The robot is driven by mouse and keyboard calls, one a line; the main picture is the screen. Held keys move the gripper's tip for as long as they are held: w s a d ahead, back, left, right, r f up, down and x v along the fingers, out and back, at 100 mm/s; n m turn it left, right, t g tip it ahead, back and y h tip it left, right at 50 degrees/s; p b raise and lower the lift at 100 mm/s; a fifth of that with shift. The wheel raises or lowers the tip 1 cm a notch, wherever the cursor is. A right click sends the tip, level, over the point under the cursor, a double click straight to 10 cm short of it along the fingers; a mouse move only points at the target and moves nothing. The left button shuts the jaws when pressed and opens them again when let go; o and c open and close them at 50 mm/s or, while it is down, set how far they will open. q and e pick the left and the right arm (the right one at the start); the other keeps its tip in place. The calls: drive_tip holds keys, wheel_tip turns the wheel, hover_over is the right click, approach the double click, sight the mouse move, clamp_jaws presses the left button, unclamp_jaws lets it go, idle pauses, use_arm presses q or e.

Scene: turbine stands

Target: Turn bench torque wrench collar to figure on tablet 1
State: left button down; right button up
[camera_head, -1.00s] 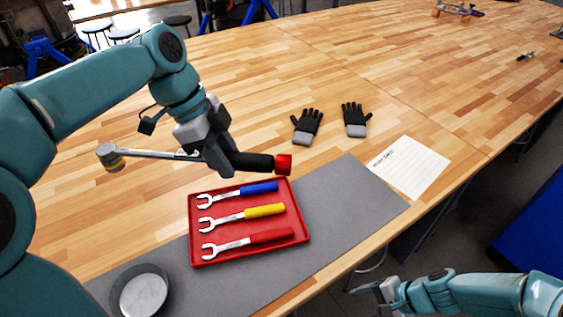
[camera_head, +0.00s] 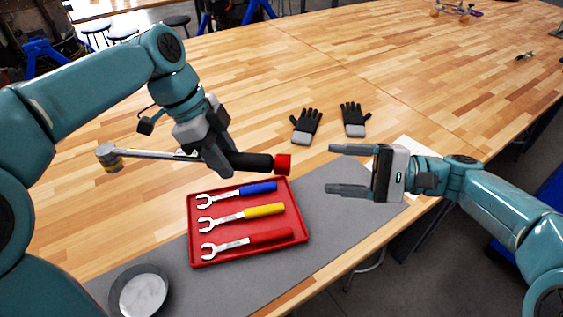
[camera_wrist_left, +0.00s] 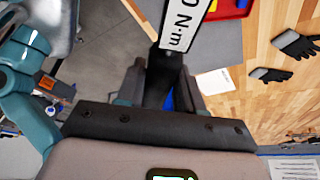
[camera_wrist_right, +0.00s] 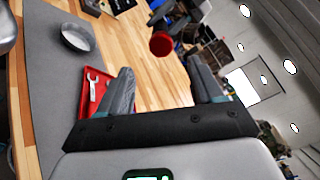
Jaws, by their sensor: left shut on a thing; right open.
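The torque wrench (camera_head: 165,154) has a steel shaft, a black grip and a red collar (camera_head: 282,164) at its right end. My left gripper (camera_head: 222,160) is shut on the wrench and holds it roughly level above the table. In the left wrist view a white label reading "N·m" (camera_wrist_left: 185,22) shows close to the jaws. My right gripper (camera_head: 330,168) is open and empty, to the right of the red collar, its fingers pointing left towards it. In the right wrist view the collar (camera_wrist_right: 160,43) shows end-on beyond the fingertips, apart from them. I make out no tablet figure.
A red tray (camera_head: 200,262) with blue, yellow and red-handled spanners lies below the wrench on a grey mat (camera_head: 335,240). A round dish (camera_head: 140,291) stands front left. Black gloves (camera_head: 306,127) lie behind. A paper sheet (camera_head: 408,142) is partly hidden by my right arm.

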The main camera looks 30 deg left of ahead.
sight(290, 165)
drive_tip(key=shift+x, duration=3.95)
drive_tip(key=shift+s, duration=0.1)
drive_tip(key=shift+c, duration=0.3)
drive_tip(key=c, duration=1.1)
drive_tip(key=n, duration=0.5)
drive_tip(key=shift+n, duration=0.3)
drive_tip(key=n, duration=1.1)
drive_tip(key=shift+n, duration=0.4)
drive_tip(key=o, duration=1.4)
